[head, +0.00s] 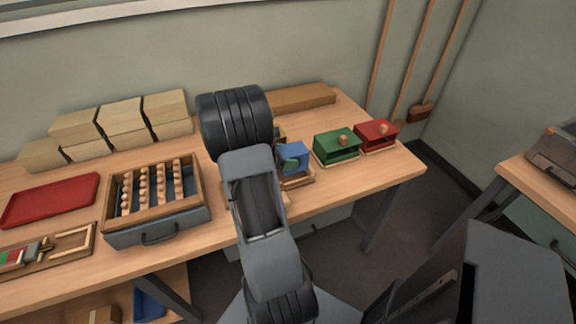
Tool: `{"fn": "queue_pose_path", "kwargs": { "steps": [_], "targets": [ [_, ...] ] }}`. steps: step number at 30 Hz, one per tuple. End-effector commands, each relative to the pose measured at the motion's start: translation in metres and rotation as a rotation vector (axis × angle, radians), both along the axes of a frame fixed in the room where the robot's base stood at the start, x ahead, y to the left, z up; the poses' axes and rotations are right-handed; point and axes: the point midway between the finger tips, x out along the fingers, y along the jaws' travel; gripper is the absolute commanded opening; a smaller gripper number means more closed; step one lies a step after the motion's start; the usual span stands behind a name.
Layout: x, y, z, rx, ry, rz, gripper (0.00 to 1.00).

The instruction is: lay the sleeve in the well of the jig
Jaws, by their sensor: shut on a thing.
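My arm reaches up the middle of the head view and covers part of the bench. My gripper is hidden behind it, so its fingers and anything between them do not show. No sleeve can be made out for certain. A blue block-like piece (295,155) with a small dark green patch shows just right of my arm, above a low wooden base (298,181). Whether this base belongs to the jig I cannot tell. The well of the jig cannot be seen; more wooden parts beside the arm are mostly covered.
A green box (337,146) and a red box (376,134) stand to the right. A tray of wooden pieces (154,237), a red tray (50,199) and a wooden frame with coloured pieces (80,238) lie left. Stacked blocks (122,115) stand behind. Bare bench lies front right.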

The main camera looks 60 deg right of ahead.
Motion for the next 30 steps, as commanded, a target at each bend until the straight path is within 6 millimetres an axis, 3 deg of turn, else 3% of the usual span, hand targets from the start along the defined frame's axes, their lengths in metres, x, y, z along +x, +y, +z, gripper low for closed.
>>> {"fn": "queue_pose_path", "kwargs": {
  "steps": [8,16,25,26,30],
  "targets": [
    [0.004,-0.012,-0.016,0.000,0.000,-0.001,0.45],
    [0.005,-0.016,-0.046,0.002,0.002,-0.001,0.45],
    [0.005,-0.016,-0.051,0.000,0.000,-0.001,0.45],
    [0.005,-0.016,-0.051,0.000,0.000,-0.001,0.69],
    [0.005,-0.016,-0.051,0.000,0.000,-0.001,0.83]
  ]
}}
